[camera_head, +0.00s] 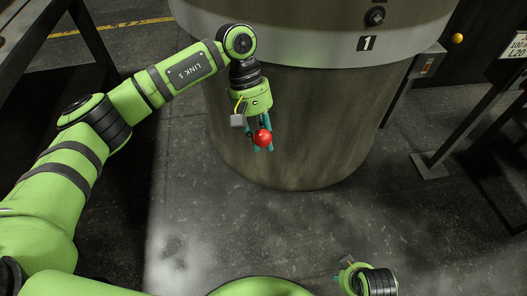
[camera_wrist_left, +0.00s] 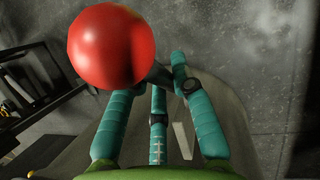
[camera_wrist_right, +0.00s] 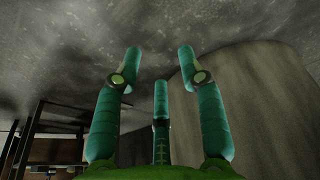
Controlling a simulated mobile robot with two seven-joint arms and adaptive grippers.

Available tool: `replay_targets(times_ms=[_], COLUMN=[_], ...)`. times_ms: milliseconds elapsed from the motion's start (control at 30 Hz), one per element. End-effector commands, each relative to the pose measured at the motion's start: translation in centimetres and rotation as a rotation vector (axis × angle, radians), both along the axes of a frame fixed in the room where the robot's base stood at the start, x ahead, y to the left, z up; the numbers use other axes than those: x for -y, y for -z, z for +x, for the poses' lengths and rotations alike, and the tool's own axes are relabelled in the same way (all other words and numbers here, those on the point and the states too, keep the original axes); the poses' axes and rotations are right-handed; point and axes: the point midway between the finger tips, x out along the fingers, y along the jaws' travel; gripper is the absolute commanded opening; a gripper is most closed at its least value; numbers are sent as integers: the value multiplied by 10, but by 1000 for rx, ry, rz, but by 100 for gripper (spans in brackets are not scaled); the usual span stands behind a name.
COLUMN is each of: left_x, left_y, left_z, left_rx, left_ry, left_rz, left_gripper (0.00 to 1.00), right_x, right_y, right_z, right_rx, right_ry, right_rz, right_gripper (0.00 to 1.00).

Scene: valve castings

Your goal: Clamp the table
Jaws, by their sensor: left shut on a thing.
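A red ball knob (camera_head: 262,138) sits at my left gripper (camera_head: 264,149), in front of the big round grey-brown pedestal (camera_head: 310,120) with the number 1 plate (camera_head: 367,43). In the left wrist view the red knob (camera_wrist_left: 110,45) is large and close to the camera, on a dark lever stem (camera_wrist_left: 157,75) that runs between the teal fingers. My left gripper is shut on this lever. The far end of the lever is hidden. My right gripper (camera_head: 340,278) is low at the bottom of the head view. Its fingers are spread and empty in the right wrist view (camera_wrist_right: 160,70).
A black knob (camera_head: 375,16) is on the pedestal above the number plate. A yellow ball (camera_head: 457,38) and a metal stand (camera_head: 432,165) are at the right. A dark bench frame is at the upper left. The grey floor (camera_head: 330,225) before the pedestal is clear.

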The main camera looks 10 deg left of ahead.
Motion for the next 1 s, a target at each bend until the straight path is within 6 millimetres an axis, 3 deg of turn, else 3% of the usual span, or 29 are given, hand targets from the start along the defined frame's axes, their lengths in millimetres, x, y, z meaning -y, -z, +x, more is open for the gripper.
replay_targets(times_ms=[300, 500, 1000], left_x=[-5, -7, -8], left_y=[-9, -13, -16], left_z=[17, 22, 25], left_rx=[-142, -192, -216], left_ry=[-2, -2, 1], left_rz=[-47, -63, -70], left_gripper=[0, 0, 0], right_x=[1, 2, 3], right_y=[-52, -76, -88], right_z=[2, -1, -5], right_rx=[38, 51, 55], right_ry=[6, 8, 9], right_rz=[1, 2, 2], right_gripper=[40, 40, 40])
